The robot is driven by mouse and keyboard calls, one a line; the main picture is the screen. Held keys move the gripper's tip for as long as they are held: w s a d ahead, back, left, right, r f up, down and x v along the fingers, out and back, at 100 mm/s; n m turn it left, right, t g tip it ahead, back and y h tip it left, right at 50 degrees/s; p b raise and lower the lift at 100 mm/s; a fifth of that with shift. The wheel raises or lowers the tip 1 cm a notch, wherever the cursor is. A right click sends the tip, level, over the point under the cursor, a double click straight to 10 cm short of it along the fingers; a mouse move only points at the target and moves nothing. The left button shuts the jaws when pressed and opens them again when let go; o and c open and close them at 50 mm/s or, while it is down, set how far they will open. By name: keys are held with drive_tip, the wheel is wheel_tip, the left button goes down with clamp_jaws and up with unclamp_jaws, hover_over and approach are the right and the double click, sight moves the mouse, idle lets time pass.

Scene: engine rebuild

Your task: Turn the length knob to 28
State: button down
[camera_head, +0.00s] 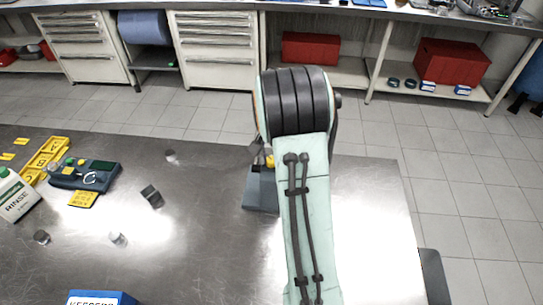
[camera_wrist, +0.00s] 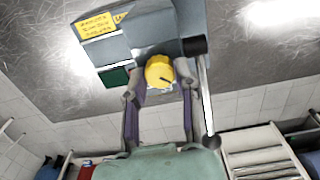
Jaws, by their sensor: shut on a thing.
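The yellow length knob (camera_wrist: 159,70) with a dark pointer mark sits on the front of a blue-grey machine (camera_wrist: 150,35) in the wrist view. My gripper (camera_wrist: 158,80) is shut on the knob, one finger on each side of it. A small dark green display (camera_wrist: 115,77) is left of the knob; I cannot read a value on it. In the head view the machine (camera_head: 258,194) stands on the bench, mostly hidden behind my arm, and only a sliver of yellow shows near my gripper.
A metal lever (camera_wrist: 205,95) with a black ball end runs close by the right finger. On the steel bench (camera_head: 210,235) stand a dark block (camera_head: 151,195), small metal parts, a rinse bottle (camera_head: 14,196), a green device (camera_head: 85,175) and a blue box (camera_head: 100,298). The bench between is clear.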

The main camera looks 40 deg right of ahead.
drive_tip(key=shift+f, duration=0.1)
drive_tip(key=c, duration=0.8)
unclamp_jaws()
drive_tip(key=shift+r, duration=0.2)
wheel_tip(320, 180, up, 12)
drive_tip(key=shift+f, duration=0.15)
